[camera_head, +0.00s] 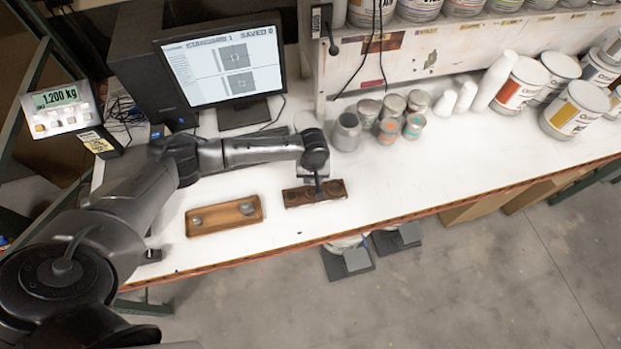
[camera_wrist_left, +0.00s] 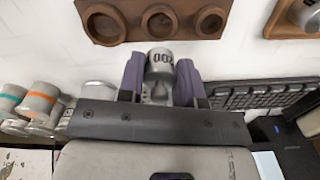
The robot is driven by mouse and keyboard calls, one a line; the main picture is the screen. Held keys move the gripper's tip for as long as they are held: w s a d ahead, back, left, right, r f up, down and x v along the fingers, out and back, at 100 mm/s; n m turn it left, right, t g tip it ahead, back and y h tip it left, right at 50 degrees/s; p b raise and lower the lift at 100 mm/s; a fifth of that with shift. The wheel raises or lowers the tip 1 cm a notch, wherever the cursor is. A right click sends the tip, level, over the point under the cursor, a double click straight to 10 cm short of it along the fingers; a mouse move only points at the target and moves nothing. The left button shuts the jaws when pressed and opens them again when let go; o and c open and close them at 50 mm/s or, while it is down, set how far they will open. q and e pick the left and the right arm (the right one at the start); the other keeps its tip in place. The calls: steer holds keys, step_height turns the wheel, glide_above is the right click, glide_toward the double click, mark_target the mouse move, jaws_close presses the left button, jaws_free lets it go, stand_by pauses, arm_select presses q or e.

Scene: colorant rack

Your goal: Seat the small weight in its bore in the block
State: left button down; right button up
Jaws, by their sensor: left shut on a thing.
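My left gripper (camera_head: 318,186) is over the brown wooden block (camera_head: 333,190). In the left wrist view its purple fingers (camera_wrist_left: 160,78) are shut on a small grey metal weight (camera_wrist_left: 160,62) with dark digits that appear upside down. The weight is at the near edge of the block (camera_wrist_left: 133,12) in that view, in front of the middle bore (camera_wrist_left: 160,20). Its height above the table cannot be told. The block has round bores of different sizes, and those visible look empty. In the head view the gripper hides the weight and part of the block. My right gripper is not in view.
A wooden tray (camera_head: 224,228) holding round metal weights (camera_head: 247,208) lies left of the block. Small cans and jars (camera_head: 347,131) stand behind it. A monitor (camera_head: 222,60) and a scale display (camera_head: 62,110) are at the back left. White tabletop is clear right of the block.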

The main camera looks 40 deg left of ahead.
arm_select(q)
steer(key=shift+r+p, duration=0.2)
steer(key=shift+p, duration=0.4)
steer(key=shift+f+b, duration=1.25)
steer(key=shift+f, duration=1.8)
steer(key=shift+p, duration=0.3)
steer(key=shift+p, duration=0.5)
